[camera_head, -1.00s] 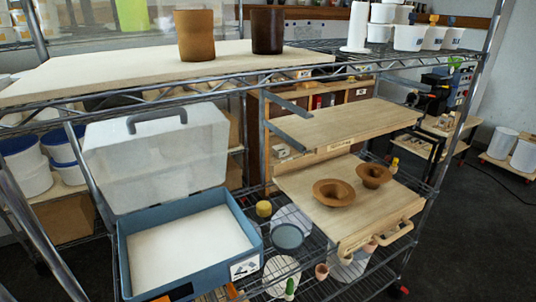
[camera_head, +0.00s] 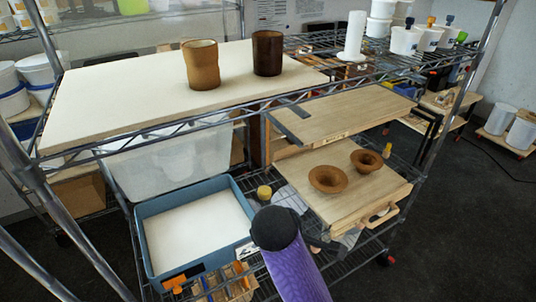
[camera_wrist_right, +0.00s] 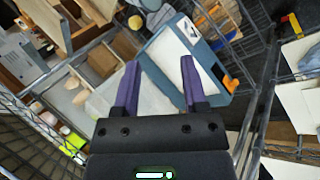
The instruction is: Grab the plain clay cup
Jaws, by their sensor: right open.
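The plain clay cup (camera_head: 201,64), light brown and slightly waisted, stands upright on the cream board (camera_head: 120,95) of the upper shelf. A darker brown cup (camera_head: 267,53) stands to its right, apart from it. I cannot make out either cup in the right wrist view. My right gripper (camera_wrist_right: 157,70) shows there with its two purple fingers spread and nothing between them. It is away from the clay cup. A purple arm part of mine (camera_head: 290,262) rises at the bottom of the head view. My left gripper is in neither current view.
Below the shelf is an open blue case (camera_head: 152,268) with a white inside; it also shows in the right wrist view (camera_wrist_right: 222,62). Two brown bowls (camera_head: 328,179) sit on a wooden board at right. The wire shelf edge and posts bound the upper shelf. The board's left part is clear.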

